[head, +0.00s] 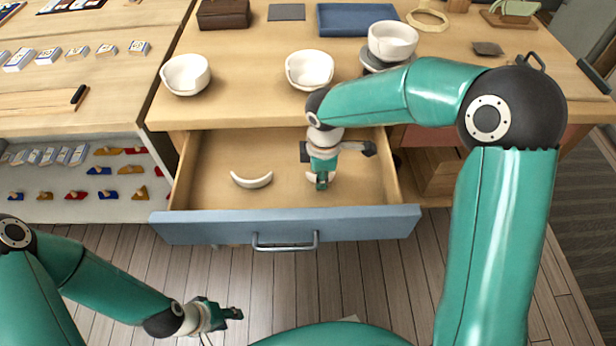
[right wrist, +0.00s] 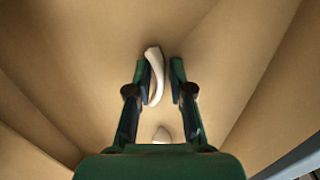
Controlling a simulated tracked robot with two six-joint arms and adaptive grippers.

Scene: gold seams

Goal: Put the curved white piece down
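A curved white piece (right wrist: 156,76) is between the fingers of my right gripper (right wrist: 163,82) in the right wrist view. It is close to the left finger, with a gap to the right finger. In the head view my right gripper (head: 321,182) points down into the open drawer (head: 213,158), and the piece shows partly behind it at the drawer floor. A second curved white piece (head: 252,179) lies on the drawer floor to the left; a white tip (right wrist: 162,135) also shows in the right wrist view. My left gripper (head: 236,313) is low in front of the drawer, away from both pieces.
White bowls (head: 186,74) (head: 309,69) with broken rims stand on the table above the drawer. Another white bowl (head: 392,41) sits on a dark stand. The drawer's blue front (head: 200,228) and side walls surround my right gripper. The drawer floor between the pieces is clear.

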